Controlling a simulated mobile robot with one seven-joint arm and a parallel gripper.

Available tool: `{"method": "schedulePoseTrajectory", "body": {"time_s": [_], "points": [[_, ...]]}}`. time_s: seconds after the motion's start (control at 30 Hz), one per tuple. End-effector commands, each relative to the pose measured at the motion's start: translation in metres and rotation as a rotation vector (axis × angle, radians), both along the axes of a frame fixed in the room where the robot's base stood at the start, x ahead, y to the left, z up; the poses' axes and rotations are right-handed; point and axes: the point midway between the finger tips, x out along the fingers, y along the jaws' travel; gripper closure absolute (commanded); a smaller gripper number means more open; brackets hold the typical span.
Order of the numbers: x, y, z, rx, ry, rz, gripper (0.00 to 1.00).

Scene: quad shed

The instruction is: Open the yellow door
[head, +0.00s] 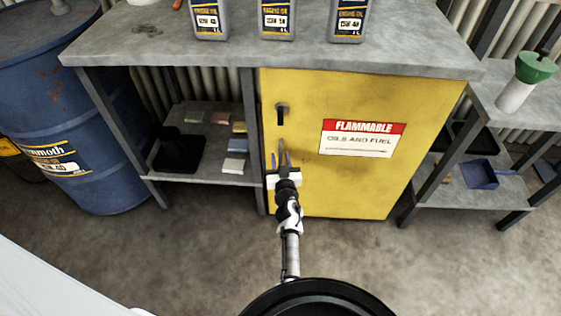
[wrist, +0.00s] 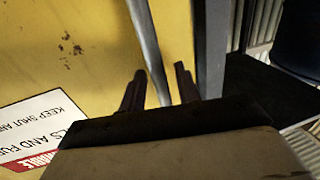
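The yellow door (head: 350,180) of the cabinet under the workbench is shut and carries a red and white "FLAMMABLE" sign (head: 361,138). Near its left edge is a dark latch-like fitting (head: 282,110). Below that, a thin grey metal bar (head: 282,146) stands out at my gripper. My gripper (head: 281,158) is in front of the door's left side, with its fingers apart. In the wrist view, the bar (wrist: 147,40) runs down between the two dark fingers of the gripper (wrist: 159,72). I see gaps beside it; the bar's lower end is hidden by the gripper body.
The grey workbench top (head: 180,48) holds several oil bottles. Left of the door is an open shelf (head: 200,172) with small boxes, then a blue drum (head: 95,180). At right, a side shelf holds a blue dustpan-like item (head: 482,174). The concrete floor (head: 420,265) in front is clear.

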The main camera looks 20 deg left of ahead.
Motion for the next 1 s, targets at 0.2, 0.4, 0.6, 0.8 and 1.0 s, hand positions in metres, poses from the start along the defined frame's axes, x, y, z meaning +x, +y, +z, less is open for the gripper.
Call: {"method": "schedulePoseTrajectory", "body": {"time_s": [0.2,0.4,0.6,0.8,1.0], "points": [[0.0029,0.0015,0.0006,0.000,0.000,0.000,0.68],[0.0027,0.0014,0.0006,0.000,0.000,0.000,0.78],[0.0026,0.0012,0.0006,0.000,-0.001,0.000,1.00],[0.0026,0.0011,0.0006,0.000,-0.001,0.000,1.00],[0.0001,0.0000,0.0015,0.000,0.000,0.003,1.00]]}}
